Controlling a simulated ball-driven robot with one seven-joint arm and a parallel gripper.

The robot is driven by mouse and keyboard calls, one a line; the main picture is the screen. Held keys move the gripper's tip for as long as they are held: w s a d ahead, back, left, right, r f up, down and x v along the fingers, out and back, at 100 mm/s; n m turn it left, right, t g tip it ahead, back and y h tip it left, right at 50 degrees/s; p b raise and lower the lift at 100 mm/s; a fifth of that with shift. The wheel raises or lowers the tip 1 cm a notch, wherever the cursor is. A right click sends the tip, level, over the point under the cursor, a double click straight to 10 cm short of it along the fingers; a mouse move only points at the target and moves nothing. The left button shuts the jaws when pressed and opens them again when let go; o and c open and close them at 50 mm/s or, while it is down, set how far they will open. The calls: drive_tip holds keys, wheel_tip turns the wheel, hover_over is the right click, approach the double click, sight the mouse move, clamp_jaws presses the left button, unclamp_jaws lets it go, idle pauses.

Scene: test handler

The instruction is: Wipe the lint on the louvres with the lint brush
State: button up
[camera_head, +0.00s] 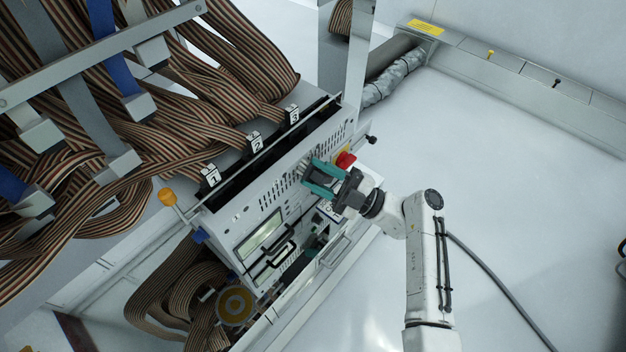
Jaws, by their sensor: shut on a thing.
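The louvres (270,195) are rows of dark slots in the upper front of the grey test handler; more slots (339,131) show to the right, up to its upper corner. My gripper (311,174) has teal fingers and is at the louvred face, left of a red button. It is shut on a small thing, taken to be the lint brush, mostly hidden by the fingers. Whether it touches the louvres cannot be told. A pale patch beside the fingertips is too small to tell as lint or brush.
The red button (345,160) is close beside my gripper. A screen (259,237) and dark handles (273,262) are lower on the front. An orange lamp (167,197) sticks out at left. Striped ribbon cables (150,110) crowd the upper left. The white floor (510,190) is clear at right.

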drive_tip(key=shift+w+d+r, duration=0.1)
drive_tip(key=shift+w+d, duration=0.7)
drive_tip(key=shift+w, duration=0.25)
drive_tip(key=shift+w+d+f, duration=0.1)
drive_tip(key=shift+w+d, duration=0.7)
drive_tip(key=shift+w, duration=0.3)
drive_tip(key=shift+w+d+r, duration=0.1)
drive_tip(key=shift+w+d, duration=0.7)
drive_tip(key=shift+w, duration=0.25)
drive_tip(key=shift+s+a+p, duration=0.55)
drive_tip(key=shift+s+a, duration=0.05)
drive_tip(key=shift+s, duration=0.25)
drive_tip(key=shift+s+a+p, duration=0.55)
drive_tip(key=shift+s, duration=0.3)
drive_tip(key=shift+s+a+p, duration=0.8)
drive_tip(key=shift+s+a, duration=0.8)
drive_tip(key=shift+s, duration=0.25)
drive_tip(key=shift+s+a+p, duration=0.2)
drive_tip(key=shift+s+a, duration=0.45)
drive_tip(key=shift+s, duration=0.2)
drive_tip(key=shift+s+a+p, duration=0.15)
drive_tip(key=shift+s+a, duration=0.45)
drive_tip(key=shift+s, duration=0.3)
drive_tip(key=shift+s+a+p, duration=0.2)
drive_tip(key=shift+s+a, duration=0.45)
drive_tip(key=shift+s, duration=0.2)
drive_tip(key=shift+d, duration=0.1)
